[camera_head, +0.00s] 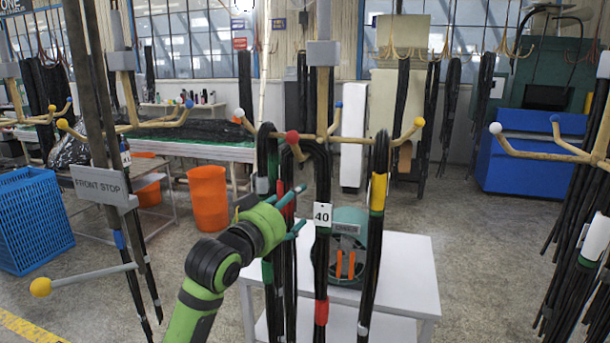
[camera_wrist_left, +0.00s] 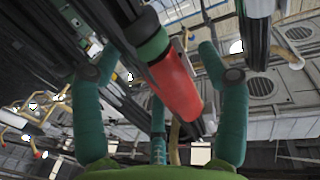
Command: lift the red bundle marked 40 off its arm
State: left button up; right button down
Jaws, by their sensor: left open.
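The bundle marked 40 (camera_head: 321,262) is black hoses with a red band low down and a white tag (camera_head: 323,215). In the head view it hangs over a wooden arm near a red ball tip (camera_head: 292,137). My left gripper (camera_head: 298,208) is open, with teal fingers spread beside the hoses, left of the tag. In the left wrist view, a hose with a red sleeve (camera_wrist_left: 176,84) and a green band lies between the spread fingers of the left gripper (camera_wrist_left: 165,85). I cannot tell which bundle that hose belongs to. My right gripper is not in view.
Another bundle (camera_head: 379,240) with a yellow band hangs close on the right, and one hangs close on the left (camera_head: 265,160). A white table (camera_head: 405,265) with a green machine (camera_head: 348,232) stands behind. A FRONT STOP sign (camera_head: 101,186) is at left.

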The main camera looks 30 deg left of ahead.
pick_arm(q)
jog(key=shift+w, duration=0.2)
grip_shut()
jog(key=shift+a+r, duration=0.1)
jog(key=shift+r, duration=0.05)
